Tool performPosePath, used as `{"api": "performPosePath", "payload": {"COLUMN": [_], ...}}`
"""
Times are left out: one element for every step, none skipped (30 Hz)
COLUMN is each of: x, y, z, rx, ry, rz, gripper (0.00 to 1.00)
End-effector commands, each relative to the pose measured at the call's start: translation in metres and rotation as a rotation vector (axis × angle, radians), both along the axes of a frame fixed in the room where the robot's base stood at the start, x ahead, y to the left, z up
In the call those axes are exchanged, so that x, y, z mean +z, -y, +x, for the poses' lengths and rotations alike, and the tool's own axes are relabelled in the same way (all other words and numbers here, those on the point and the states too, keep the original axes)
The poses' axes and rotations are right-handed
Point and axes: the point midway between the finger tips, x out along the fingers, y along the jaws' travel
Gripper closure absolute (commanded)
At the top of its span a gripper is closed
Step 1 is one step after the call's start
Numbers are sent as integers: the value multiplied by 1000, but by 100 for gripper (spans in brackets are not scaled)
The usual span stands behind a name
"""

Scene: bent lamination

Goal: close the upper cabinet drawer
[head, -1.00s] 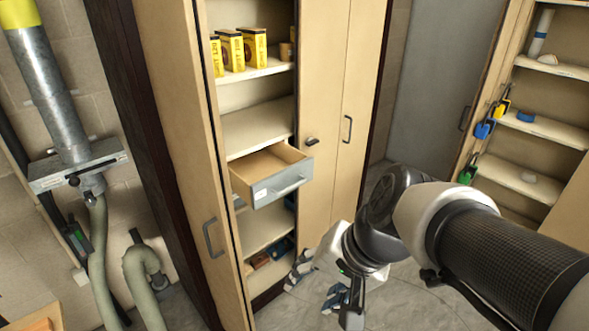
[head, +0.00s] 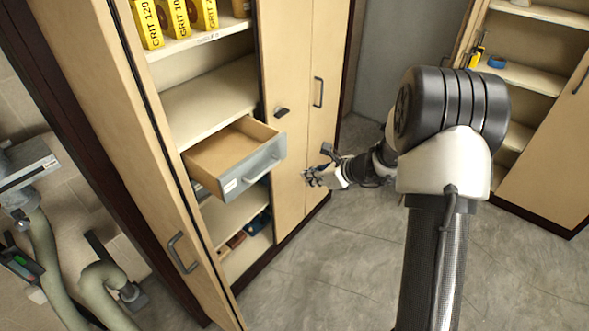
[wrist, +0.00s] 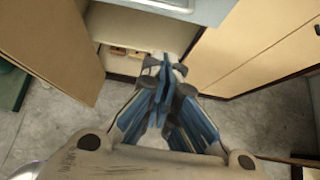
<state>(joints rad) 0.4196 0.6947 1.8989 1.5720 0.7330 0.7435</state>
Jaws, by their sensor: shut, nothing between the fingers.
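The upper drawer (head: 262,166) has a grey front with a bar handle and a wooden inside. It stands pulled well out of the open cabinet and looks empty. My gripper (head: 308,178) is shut and empty. It is to the right of the drawer front and slightly lower in the head view, with a visible gap between them. In the wrist view my closed blue-grey fingers (wrist: 165,72) point toward the cabinet's lower shelves. A grey edge (wrist: 160,6) at the top of that view appears to be the drawer.
The open cabinet door (head: 150,190) stands left of the drawer. A closed door (head: 285,130) is to its right. Yellow grit boxes (head: 175,18) stand on the shelf above. Another shelf unit (head: 530,75) is at the right. The grey floor (head: 330,260) between is clear.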

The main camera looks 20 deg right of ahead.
Motion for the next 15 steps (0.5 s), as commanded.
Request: {"api": "performPosePath", "payload": {"x": [-6,-9,-15,-19,-23,-29,-33,-37,-43,-47,-51,-56,-59,-63,-57], "y": [-4,-7,-11,-13,-16,-21,-24,-26,-31,-34,-36,-40,-43,-45,-49], "z": [4,7,11,15,19,25,29,33,39,43,47,52,55,59,65], "rx": [3,3,4,6,6,7,7,6,8,7,6,6,7,7,7], "ry": [0,1,-1,-1,0,0,0,0,-1,0,0,0,0,0,4], "rz": [0,-1,-1,-2,-2,-1,-1,-2,-2,-3,-2,-2,-2,-2,-4], "gripper": [100,100,100,100,100,100,100,100,100,100,100,100,100,100,100]}}
